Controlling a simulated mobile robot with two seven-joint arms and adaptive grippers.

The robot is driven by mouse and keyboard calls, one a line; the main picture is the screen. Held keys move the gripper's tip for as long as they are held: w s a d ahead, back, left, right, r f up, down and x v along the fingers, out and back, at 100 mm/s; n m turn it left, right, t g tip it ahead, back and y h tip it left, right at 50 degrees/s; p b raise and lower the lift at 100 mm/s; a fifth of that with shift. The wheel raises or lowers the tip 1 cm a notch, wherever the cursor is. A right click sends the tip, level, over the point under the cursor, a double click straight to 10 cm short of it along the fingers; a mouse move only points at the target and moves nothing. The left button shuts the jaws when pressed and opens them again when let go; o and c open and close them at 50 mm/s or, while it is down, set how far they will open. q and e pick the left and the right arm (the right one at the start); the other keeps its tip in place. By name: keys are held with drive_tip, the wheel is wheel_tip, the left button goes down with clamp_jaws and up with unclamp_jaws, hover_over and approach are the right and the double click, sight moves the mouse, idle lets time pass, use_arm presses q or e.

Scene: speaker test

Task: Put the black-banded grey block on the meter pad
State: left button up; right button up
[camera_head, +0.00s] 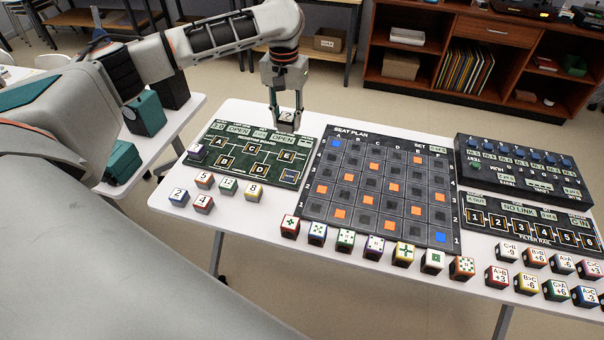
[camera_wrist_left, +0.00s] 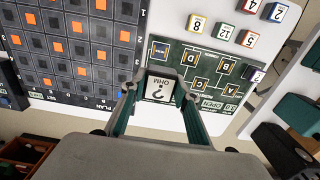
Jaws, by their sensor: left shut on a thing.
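My left gripper (camera_head: 287,122) is shut on a pale grey block with dark edges (camera_wrist_left: 160,88). In the left wrist view its top face reads "? OHM", and it sits between the two fingertips. In the head view the gripper hangs over the far right part of the green circuit board (camera_head: 213,170), which also shows in the left wrist view (camera_wrist_left: 190,90). The board has lettered pads A to E and small displays reading "OPEN". I cannot pick out the meter pad for certain; the gripper and block cover part of the board. My right gripper is not in view.
A purple-sided block (camera_head: 197,153) stands on the board's left end. Several numbered cubes (camera_head: 228,186) stand in front of it. The seat plan grid (camera_head: 318,200) lies close to the right, with a row of dice-like cubes (camera_head: 346,238) along its front. Black panels (camera_head: 520,165) stand farther right.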

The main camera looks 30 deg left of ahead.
use_arm(q)
drive_tip(key=b, duration=0.3)
hover_over(290, 177)
wheel_tip(290, 177, down, 13)
drive_tip(key=shift+a+f, duration=0.1)
drive_tip(key=shift+f, duration=0.6)
wheel_tip(290, 177, down, 5)
drive_tip(key=shift+f+b, duration=0.15)
drive_tip(key=shift+b, duration=0.5)
drive_tip(key=shift+p, duration=1.1)
drive_tip(key=o, duration=1.1)
drive_tip(key=shift+f, duration=0.1)
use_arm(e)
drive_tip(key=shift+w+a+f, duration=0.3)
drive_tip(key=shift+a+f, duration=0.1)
